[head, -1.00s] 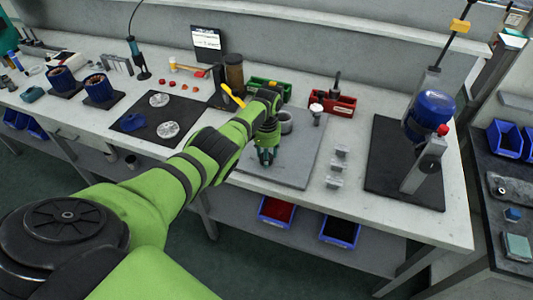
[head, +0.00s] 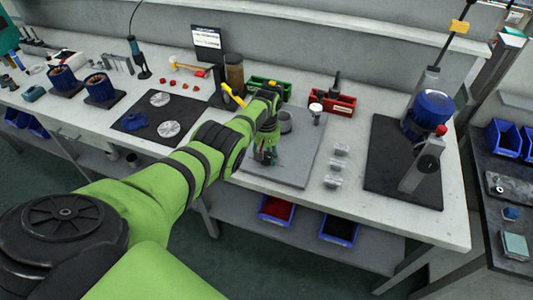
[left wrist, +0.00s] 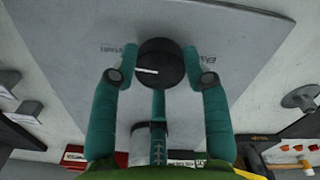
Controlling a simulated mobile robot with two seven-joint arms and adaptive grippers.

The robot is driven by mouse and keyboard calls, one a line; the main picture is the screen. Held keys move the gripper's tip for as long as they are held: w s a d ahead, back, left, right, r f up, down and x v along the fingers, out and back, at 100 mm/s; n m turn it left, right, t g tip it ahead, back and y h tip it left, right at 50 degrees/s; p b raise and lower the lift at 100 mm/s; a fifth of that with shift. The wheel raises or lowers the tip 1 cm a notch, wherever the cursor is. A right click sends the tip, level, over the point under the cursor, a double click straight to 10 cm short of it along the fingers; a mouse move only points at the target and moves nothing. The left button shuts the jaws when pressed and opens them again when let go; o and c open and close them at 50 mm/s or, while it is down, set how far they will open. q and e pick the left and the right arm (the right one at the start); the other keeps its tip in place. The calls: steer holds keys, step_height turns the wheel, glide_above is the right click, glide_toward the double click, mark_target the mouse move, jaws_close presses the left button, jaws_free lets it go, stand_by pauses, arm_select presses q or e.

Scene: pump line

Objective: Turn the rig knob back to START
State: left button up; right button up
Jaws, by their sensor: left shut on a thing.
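The rig knob (left wrist: 166,60) is a dark round knob on a light grey plate in the left wrist view. Its white pointer line faces the left of that picture. Printed lettering lies on the plate at both sides of the knob; I cannot read it surely. My left gripper (left wrist: 160,66) points down with its teal fingers on either side of the knob, shut on it. In the head view my left gripper (head: 266,152) is low over the grey plate (head: 300,165), and it hides the knob. My right gripper is not in view.
A grey cup (head: 285,122) stands close beside the gripper. Green (head: 268,84) and red (head: 335,104) bins stand behind the plate. A blue pump (head: 430,112) stands on a dark mat farther right.

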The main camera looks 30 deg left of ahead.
mark_target(265, 155)
arm_select(q)
steer(key=shift+w+a+r+n, duration=0.15)
steer(key=shift+a+r+n, duration=0.05)
steer(key=shift+n, duration=0.3)
steer(key=o, duration=1.1)
steer(key=shift+f, duration=0.15)
step_height(265, 155, up, 12)
stand_by(0.4)
